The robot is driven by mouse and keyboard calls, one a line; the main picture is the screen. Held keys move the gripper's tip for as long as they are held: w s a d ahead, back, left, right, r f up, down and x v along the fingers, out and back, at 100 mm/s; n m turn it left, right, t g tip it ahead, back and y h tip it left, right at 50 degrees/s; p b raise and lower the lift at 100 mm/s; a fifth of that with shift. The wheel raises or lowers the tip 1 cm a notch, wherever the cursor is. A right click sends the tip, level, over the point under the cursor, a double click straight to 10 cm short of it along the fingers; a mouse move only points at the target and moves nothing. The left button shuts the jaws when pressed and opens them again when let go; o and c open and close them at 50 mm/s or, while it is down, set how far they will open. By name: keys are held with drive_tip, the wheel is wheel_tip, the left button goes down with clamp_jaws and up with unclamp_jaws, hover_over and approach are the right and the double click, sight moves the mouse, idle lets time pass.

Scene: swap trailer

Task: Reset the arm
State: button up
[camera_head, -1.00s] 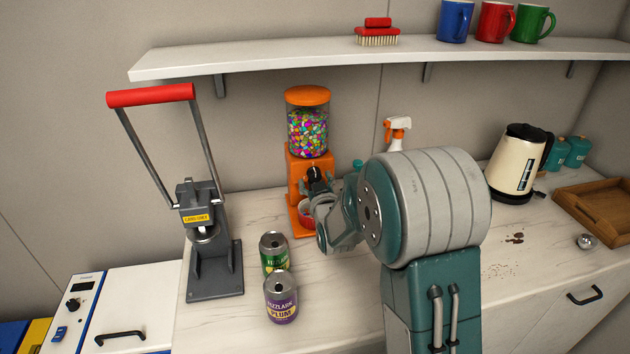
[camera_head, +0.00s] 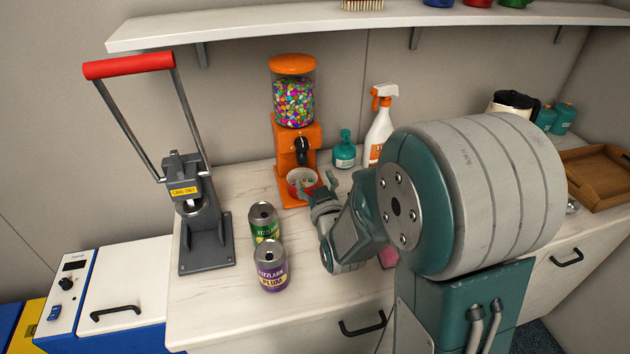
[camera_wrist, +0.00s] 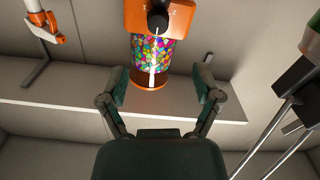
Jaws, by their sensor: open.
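My gripper (camera_head: 322,197) is over the counter, just in front of the orange candy dispenser (camera_head: 297,146) and near the red bowl (camera_head: 302,182) at its spout. The bowl holds some candies. In the wrist view, my gripper (camera_wrist: 160,88) has its two fingers spread wide with nothing between them. The dispenser appears upside down beyond the fingers in that view, its knob (camera_wrist: 158,22) at the top. My arm hides part of the counter on the right.
Two cans, green (camera_head: 263,222) and purple (camera_head: 271,266), stand left of my gripper. A can crusher (camera_head: 203,220) stands further left. A spray bottle (camera_head: 379,128) and teal bottle (camera_head: 344,150) stand behind. A shelf (camera_head: 290,27) runs above. A wooden tray (camera_head: 595,178) lies far right.

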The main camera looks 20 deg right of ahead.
idle(0.4)
drive_tip(key=s+r+m+g, duration=0.1)
drive_tip(key=s+r+g, duration=0.2)
drive_tip(key=s, duration=1)
drive_tip(key=s+r+m+g, duration=0.1)
drive_tip(key=s+r+g, duration=0.2)
drive_tip(key=s+g, duration=0.6)
drive_tip(key=s, duration=0.4)
drive_tip(key=shift+s+m, duration=0.3)
drive_tip(key=shift+d+r, duration=0.1)
